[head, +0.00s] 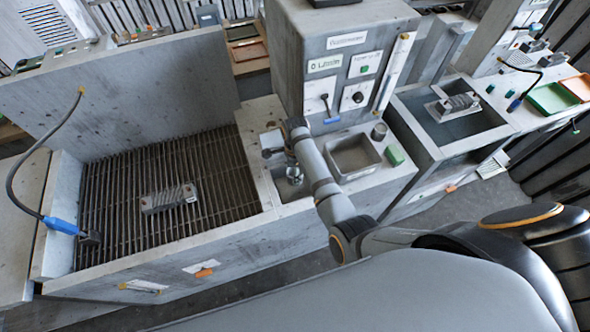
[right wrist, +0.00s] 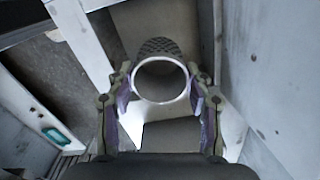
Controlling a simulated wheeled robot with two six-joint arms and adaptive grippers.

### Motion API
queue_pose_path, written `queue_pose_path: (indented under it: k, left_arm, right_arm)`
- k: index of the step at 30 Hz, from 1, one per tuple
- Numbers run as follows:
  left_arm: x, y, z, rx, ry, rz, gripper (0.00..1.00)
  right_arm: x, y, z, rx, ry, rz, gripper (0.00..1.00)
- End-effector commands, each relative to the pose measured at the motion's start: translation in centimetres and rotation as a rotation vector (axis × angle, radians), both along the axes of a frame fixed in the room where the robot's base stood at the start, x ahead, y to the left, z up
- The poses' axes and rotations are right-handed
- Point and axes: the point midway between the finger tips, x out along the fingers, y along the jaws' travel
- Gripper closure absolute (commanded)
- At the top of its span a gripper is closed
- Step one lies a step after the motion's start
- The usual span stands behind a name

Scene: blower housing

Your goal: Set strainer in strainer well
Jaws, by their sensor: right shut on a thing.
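My right gripper (head: 293,176) is over a small recess in the grey counter, left of the square basin. In the right wrist view its two fingers (right wrist: 162,100) stand either side of a round part with a bright metal ring and a dark mesh-like wall, which looks like the strainer (right wrist: 160,47). The gripper is shut on it. The opening of the ring faces the camera. The recess (head: 284,188) under the gripper may be the strainer well; the arm and gripper partly cover it, and I cannot tell whether the strainer touches it. My left gripper is not in view.
A square basin (head: 352,157), a dark cup (head: 378,131) and a green block (head: 394,155) stand close to the right of my gripper. A control cabinet (head: 345,60) rises behind. A slatted grate (head: 165,190) with a finned block (head: 168,199) lies to the left.

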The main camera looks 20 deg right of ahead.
Motion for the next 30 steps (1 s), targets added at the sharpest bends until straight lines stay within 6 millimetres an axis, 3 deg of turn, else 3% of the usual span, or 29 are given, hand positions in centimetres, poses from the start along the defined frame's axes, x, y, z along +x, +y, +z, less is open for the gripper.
queue_pose_path:
  k: [21,30]
  left_arm:
    - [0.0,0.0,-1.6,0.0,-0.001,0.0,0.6]
    - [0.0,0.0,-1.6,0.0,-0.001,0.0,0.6]
  right_arm:
    - [0.0,0.0,-3.0,0.001,-0.002,0.0,0.83]
    - [0.0,0.0,-3.0,0.001,-0.002,0.0,0.83]
